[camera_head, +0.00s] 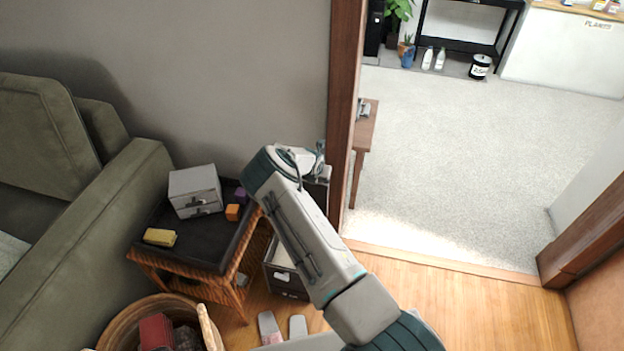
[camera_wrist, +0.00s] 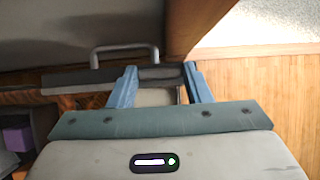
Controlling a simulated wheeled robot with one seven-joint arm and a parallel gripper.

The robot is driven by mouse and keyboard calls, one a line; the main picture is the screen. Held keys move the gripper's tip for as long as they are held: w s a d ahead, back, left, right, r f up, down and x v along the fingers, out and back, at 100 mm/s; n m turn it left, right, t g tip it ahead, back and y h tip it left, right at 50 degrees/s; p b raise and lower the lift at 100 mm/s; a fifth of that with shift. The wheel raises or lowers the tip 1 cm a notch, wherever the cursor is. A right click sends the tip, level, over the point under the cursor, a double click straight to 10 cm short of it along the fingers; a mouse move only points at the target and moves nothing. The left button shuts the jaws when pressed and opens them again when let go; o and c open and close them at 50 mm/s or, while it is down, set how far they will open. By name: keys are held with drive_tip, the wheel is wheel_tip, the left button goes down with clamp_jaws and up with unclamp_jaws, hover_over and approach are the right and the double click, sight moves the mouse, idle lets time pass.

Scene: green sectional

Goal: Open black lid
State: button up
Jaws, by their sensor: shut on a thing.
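The black lid (camera_wrist: 85,78) shows edge-on in the wrist view as a dark strip with a grey U-shaped handle (camera_wrist: 125,50). My gripper (camera_wrist: 160,70) has its two blue fingers spread on either side of a dark part of the lid and is shut on it. In the head view a black box (camera_head: 287,279) with a white label stands on the floor beside the side table; a pale inside shows at its top. My arm hides much of the box and most of the gripper there. A dark panel beside the door frame may be the lid; I cannot tell surely.
The side table (camera_head: 190,246) holds a small white drawer unit (camera_head: 195,190), a yellow block (camera_head: 160,237), and orange and purple blocks. A green sofa (camera_head: 75,250) and wicker basket (camera_head: 120,325) are left. The wooden door frame (camera_head: 343,110) is close on the right.

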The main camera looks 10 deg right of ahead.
drive_tip(key=shift+w+r, duration=0.2)
drive_tip(key=shift+w, duration=0.15)
drive_tip(key=shift+d, duration=0.1)
drive_tip(key=o, duration=1.4)
drive_tip(key=shift+s, duration=0.1)
drive_tip(key=shift+f, duration=0.1)
drive_tip(key=v, duration=1.4)
drive_tip(key=shift+d+p, duration=0.1)
drive_tip(key=shift+p, duration=0.2)
drive_tip(key=shift+f, duration=0.1)
